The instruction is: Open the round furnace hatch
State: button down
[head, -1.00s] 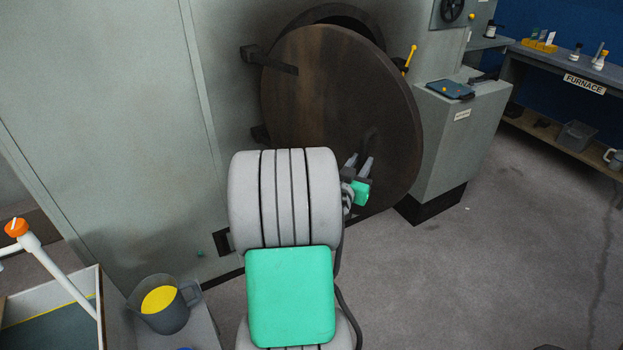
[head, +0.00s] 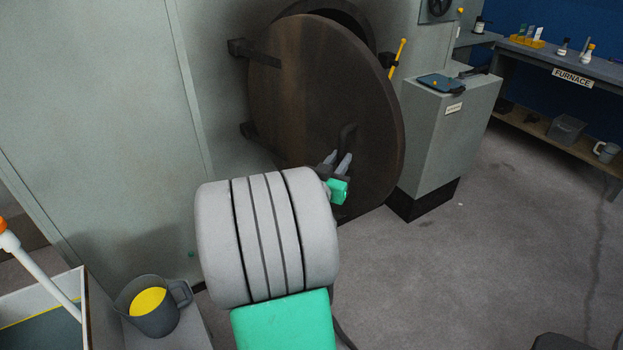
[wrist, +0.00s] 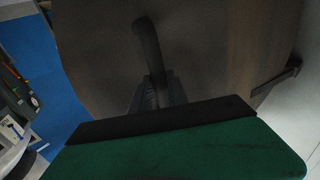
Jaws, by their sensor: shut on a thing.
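The round furnace hatch (head: 320,100) is a large dark brown disc, hinged on its left side. It stands ajar, with a dark gap showing behind its top and right edge. Its dark handle (head: 347,133) is a curved bar on the lower right of its face; it also shows in the wrist view (wrist: 147,45). My gripper (head: 340,160) is at the lower part of the handle. In the wrist view, the fingers (wrist: 158,92) are closed around the handle's lower end. My arm hides part of the hatch's lower edge.
A grey pedestal (head: 450,120) with a blue tray (head: 440,83) stands right of the hatch. A yellow lever (head: 398,57) sits behind the hatch's right edge. A jug (head: 153,305) with yellow contents is at lower left.

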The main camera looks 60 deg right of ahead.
jog(key=shift+t, duration=0.4)
jog(key=w+a+b, duration=0.2)
jog(key=a, duration=0.1)
jog(key=w+a+b, duration=0.1)
jog(key=a, duration=0.1)
jog(key=shift+w, duration=0.15)
jog(key=c, duration=1.7)
grip_release()
jog(key=shift+a+r, duration=0.1)
jog(key=shift+r, duration=0.1)
jog(key=shift+c, duration=0.2)
jog(key=o, duration=0.3)
jog(key=shift+w+d+f, duration=0.15)
jog(key=shift+d, duration=0.05)
jog(key=shift+o, duration=1.2)
jog(key=shift+s, duration=0.2)
